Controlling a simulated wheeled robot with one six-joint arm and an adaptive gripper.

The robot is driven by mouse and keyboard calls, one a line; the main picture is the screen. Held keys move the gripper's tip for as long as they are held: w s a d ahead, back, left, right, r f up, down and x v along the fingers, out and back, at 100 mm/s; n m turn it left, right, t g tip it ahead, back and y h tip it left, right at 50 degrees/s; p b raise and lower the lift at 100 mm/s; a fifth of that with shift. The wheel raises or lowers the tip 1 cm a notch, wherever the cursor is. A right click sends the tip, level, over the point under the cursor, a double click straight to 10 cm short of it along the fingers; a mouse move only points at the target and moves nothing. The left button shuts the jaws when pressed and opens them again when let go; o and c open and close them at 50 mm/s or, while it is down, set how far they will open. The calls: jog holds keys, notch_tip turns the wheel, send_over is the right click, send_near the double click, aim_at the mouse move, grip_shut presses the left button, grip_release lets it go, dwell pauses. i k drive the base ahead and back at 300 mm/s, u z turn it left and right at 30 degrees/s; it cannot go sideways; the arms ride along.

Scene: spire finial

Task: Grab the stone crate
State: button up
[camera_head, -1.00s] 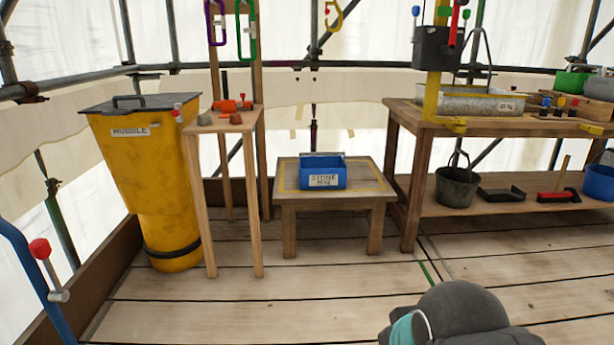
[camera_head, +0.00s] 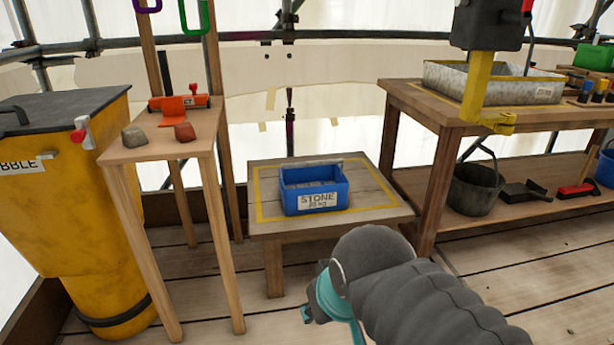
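The stone crate (camera_head: 292,204) is a small blue open box with a white label reading "STONE". It stands upright on a low wooden table (camera_head: 378,212), inside a yellow outline on the tabletop. My grey arm with a teal band reaches in from the bottom right, in front of the low table and apart from the crate. My gripper's fingertips do not show, so its state cannot be seen.
A tall narrow wooden stand (camera_head: 150,152) with stones and an orange tool is left of the low table. A yellow rubble bin (camera_head: 60,210) stands further left. A workbench (camera_head: 425,108) with a metal tray (camera_head: 490,84) is at the right. Plank floor lies in front.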

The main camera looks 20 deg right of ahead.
aim_at(312, 182)
jog(key=z, duration=0.6)
jog(key=i, duration=1.55)
jog(key=z, duration=0.75)
